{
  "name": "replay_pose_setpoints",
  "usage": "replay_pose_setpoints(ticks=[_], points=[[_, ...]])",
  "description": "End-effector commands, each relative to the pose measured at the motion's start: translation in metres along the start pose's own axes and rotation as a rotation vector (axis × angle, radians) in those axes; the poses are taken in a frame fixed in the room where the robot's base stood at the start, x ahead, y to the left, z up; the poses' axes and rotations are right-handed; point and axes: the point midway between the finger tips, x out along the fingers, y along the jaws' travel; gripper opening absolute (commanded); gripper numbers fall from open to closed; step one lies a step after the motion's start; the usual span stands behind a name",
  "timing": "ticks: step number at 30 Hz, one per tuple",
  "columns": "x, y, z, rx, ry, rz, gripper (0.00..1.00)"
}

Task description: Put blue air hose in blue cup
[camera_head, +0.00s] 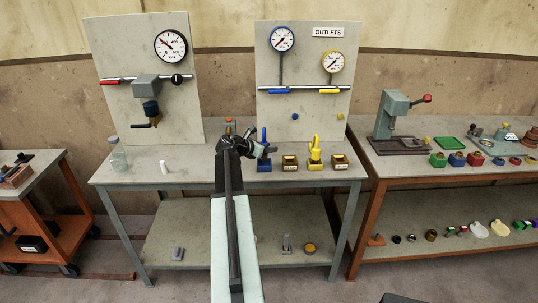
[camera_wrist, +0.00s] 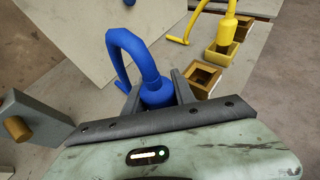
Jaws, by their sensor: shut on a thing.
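The blue air hose (camera_wrist: 128,48) is a curved blue hook on a thick round base. My gripper (camera_wrist: 156,94) is shut on this base, with a grey finger on each side. In the head view the hose (camera_head: 264,136) rises upright above my gripper (camera_head: 264,150) at the bench. A blue cup (camera_head: 264,166) shows just below the gripper in the head view. In the wrist view the hose's lower end and the cup are hidden by my gripper. I cannot tell whether the hose touches the cup.
A yellow hose (camera_head: 315,150) stands in a yellow cup (camera_head: 315,165) to the right. An open dark box (camera_head: 290,163) with a yellowish rim lies between, and a similar one (camera_head: 340,162) farther right. The gauge panel (camera_head: 303,108) stands behind. The bench's left is mostly clear.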

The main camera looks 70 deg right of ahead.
Motion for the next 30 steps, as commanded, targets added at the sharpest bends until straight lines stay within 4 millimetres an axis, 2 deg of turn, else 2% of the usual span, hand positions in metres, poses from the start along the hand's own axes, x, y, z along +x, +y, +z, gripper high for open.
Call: replay_pose_setpoints(ticks=[2,3,7,18,19,21,30], points=[[0.007,0.008,-0.001,0.000,0.000,0.000,0.00],[0.011,0.005,-0.013,0.000,0.000,0.000,0.00],[0.021,0.005,-0.034,0.000,0.000,0.000,0.00],[0.021,0.004,-0.034,0.000,0.000,-0.001,0.00],[0.021,0.004,-0.034,0.001,0.000,-0.001,0.34],[0.021,0.004,-0.033,0.001,0.000,-0.001,0.53],[0.021,0.004,-0.032,0.001,0.000,-0.002,0.53]])
